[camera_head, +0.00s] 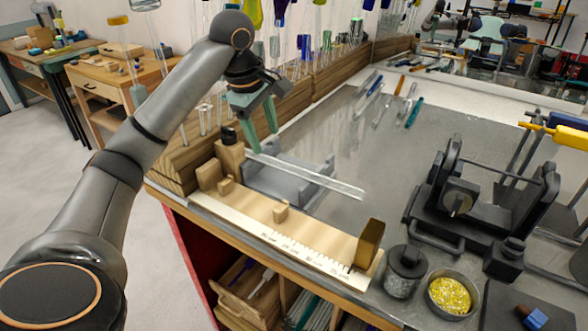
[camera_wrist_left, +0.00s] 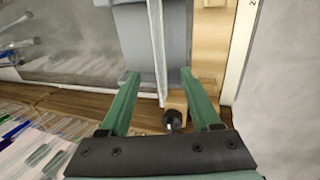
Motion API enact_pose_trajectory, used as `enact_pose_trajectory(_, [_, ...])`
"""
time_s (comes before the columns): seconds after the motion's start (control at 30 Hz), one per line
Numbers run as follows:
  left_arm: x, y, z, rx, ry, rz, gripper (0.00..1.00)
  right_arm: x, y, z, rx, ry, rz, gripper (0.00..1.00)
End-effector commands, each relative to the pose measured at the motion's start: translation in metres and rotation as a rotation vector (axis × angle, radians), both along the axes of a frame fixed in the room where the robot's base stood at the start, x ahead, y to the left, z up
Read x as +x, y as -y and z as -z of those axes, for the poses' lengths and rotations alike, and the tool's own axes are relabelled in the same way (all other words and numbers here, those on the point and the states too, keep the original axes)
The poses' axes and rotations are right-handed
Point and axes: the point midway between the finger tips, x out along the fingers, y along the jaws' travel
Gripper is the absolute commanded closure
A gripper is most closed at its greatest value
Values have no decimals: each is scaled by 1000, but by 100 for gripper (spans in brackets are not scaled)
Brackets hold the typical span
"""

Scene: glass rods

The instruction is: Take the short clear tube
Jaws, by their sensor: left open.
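A clear tube (camera_head: 310,177) lies across a grey cradle (camera_head: 290,186) beside a wooden measuring board (camera_head: 300,245). Its right end sticks out past the cradle. My left gripper (camera_head: 261,142) is open, pointing down over the tube's left end. In the left wrist view the tube (camera_wrist_left: 156,45) runs lengthwise between the two green fingers (camera_wrist_left: 159,74), with a gap on both sides. Whether the fingertips are at the tube's height cannot be told. My right gripper is not in view.
A wooden block with a black knob (camera_head: 229,145) stands by the tube's left end. A wooden stop (camera_head: 369,243) stands at the board's right end. A black machine (camera_head: 480,200), a glass jar (camera_head: 403,270) and a yellow-filled bowl (camera_head: 450,294) are right. Several thin rods lie behind.

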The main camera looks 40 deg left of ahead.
Motion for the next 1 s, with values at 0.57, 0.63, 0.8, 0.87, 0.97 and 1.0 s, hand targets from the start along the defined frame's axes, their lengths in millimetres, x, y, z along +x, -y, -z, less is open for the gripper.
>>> enact_pose_trajectory(0.57, [15, -2, 56, 1, -3, 0, 36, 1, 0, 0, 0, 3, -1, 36])
enact_pose_trajectory(0.63, [18, -2, 64, 1, -3, 0, 36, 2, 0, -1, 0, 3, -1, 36])
enact_pose_trajectory(0.8, [21, -2, 72, 1, 1, 0, 36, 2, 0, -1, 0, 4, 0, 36])
enact_pose_trajectory(0.87, [21, -2, 72, 1, 1, 0, 36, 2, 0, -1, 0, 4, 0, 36])
enact_pose_trajectory(0.97, [21, -2, 72, 1, 1, 0, 36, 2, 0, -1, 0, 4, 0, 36])
enact_pose_trajectory(1.0, [21, -2, 72, 1, 1, 0, 40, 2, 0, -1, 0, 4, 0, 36])
